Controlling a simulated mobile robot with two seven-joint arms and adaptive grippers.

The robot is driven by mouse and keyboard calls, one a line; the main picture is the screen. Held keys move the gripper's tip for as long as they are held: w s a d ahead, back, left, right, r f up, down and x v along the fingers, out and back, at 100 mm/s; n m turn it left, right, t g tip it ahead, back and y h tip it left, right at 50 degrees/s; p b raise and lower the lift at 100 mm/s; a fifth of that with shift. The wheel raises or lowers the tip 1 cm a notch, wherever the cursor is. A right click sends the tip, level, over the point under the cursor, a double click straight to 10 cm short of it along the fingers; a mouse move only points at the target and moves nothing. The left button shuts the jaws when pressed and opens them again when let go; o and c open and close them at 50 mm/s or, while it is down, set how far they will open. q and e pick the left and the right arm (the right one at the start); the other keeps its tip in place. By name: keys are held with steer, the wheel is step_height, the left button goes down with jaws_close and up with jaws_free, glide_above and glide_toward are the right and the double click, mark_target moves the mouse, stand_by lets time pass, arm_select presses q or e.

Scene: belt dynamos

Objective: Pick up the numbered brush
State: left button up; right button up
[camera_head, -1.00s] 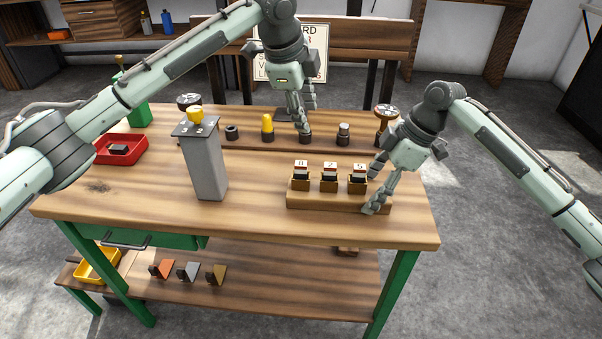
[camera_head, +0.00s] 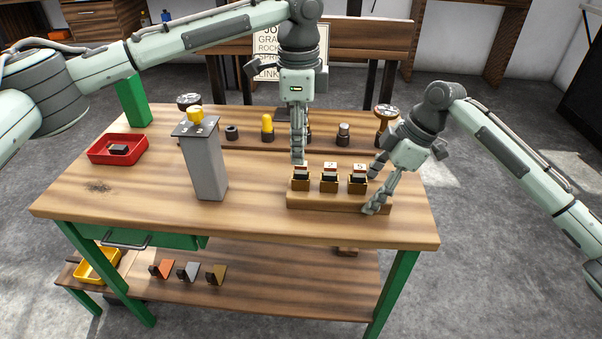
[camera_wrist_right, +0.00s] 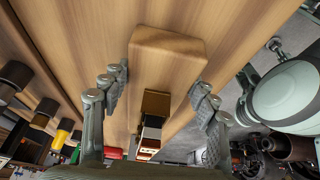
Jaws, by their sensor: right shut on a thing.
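Three numbered brushes with white and red tops stand in a wooden rack (camera_head: 340,202) on the bench. The left brush (camera_head: 301,172) is partly covered by my left gripper (camera_head: 298,160), whose fingers point down at its top. I cannot tell if they touch it or how far they are apart. The middle brush (camera_head: 330,172) reads 2 and the right brush (camera_head: 359,173) looks like 5. My right gripper (camera_head: 373,208) is shut on the rack's right end. In the right wrist view its fingers lie on both sides of the rack (camera_wrist_right: 165,58), and a brush (camera_wrist_right: 150,135) shows.
A grey post (camera_head: 205,165) with a yellow knob stands left of the rack. A red tray (camera_head: 118,148) with a dark block lies further left. Several dark round parts and a yellow-topped one (camera_head: 267,127) line the back. Bench space between post and rack is clear.

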mark_target(301, 174)
arm_select(q)
steer(key=f, duration=0.4)
steer(key=shift+s+d+f, duration=0.1)
steer(key=shift+s+f, duration=0.1)
steer(key=shift+c, duration=0.3)
jaws_close()
